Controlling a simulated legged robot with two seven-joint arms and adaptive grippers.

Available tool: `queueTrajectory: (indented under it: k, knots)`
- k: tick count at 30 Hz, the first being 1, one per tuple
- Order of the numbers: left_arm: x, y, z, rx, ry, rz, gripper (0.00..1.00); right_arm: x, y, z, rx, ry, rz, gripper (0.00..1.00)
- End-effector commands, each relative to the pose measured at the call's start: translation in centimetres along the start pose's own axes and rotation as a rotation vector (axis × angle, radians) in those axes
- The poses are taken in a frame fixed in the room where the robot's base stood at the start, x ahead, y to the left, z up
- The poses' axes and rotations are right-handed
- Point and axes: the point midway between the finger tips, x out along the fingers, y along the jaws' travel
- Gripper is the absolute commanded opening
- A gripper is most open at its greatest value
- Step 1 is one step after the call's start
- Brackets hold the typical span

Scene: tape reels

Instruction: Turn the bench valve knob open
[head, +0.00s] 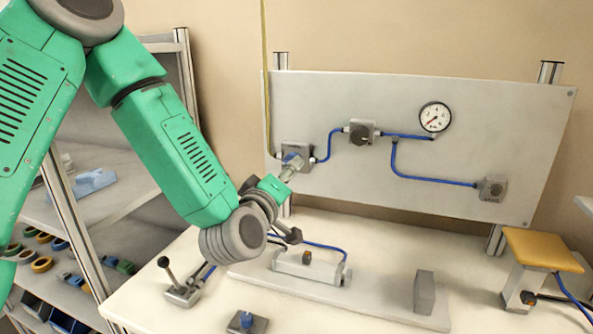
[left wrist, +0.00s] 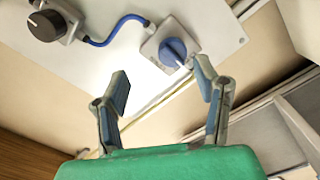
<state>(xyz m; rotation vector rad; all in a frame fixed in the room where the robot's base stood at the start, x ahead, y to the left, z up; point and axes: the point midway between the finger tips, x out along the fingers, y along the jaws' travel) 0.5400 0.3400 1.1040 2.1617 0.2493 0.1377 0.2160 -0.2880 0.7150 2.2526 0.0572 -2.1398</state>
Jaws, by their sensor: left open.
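The blue valve knob (left wrist: 172,52) sits on a pale square block fixed to the upright panel, at the top centre of the left wrist view. In the head view its block (head: 298,150) is at the panel's left end, with the knob partly hidden by my gripper. My left gripper (head: 291,168) reaches up to the block from the lower left. In the left wrist view its fingers (left wrist: 163,80) are spread and empty, with the knob beyond the tips, nearer the right finger. I cannot tell whether that finger touches it. My right gripper is in neither view.
A dark round knob (head: 361,134) and a gauge (head: 435,117) sit farther right on the panel (head: 330,95), joined by blue tubing. Below, a cylinder fixture (head: 310,268) and a lever switch (head: 182,290) stand on the bench. Shelves (head: 110,205) with reels stand at left.

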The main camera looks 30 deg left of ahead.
Motion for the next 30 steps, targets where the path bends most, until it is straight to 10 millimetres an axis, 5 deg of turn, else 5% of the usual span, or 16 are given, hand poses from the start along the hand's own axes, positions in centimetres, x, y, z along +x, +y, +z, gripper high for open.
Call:
queueTrajectory:
  k: [9,23,27,30]
  knots:
    - [5.8,-1.1,-0.9,-0.009,0.004,-0.006,0.56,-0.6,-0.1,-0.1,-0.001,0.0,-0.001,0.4]
    - [6.9,-0.1,0.0,0.002,0.002,-0.003,0.56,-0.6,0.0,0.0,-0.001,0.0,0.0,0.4]
    - [7.0,-0.5,-0.4,-0.004,0.002,-0.002,0.1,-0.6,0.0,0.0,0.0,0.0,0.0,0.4]
    - [7.0,-0.4,-0.6,-0.007,0.003,0.003,0.07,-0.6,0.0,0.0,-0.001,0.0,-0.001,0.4]
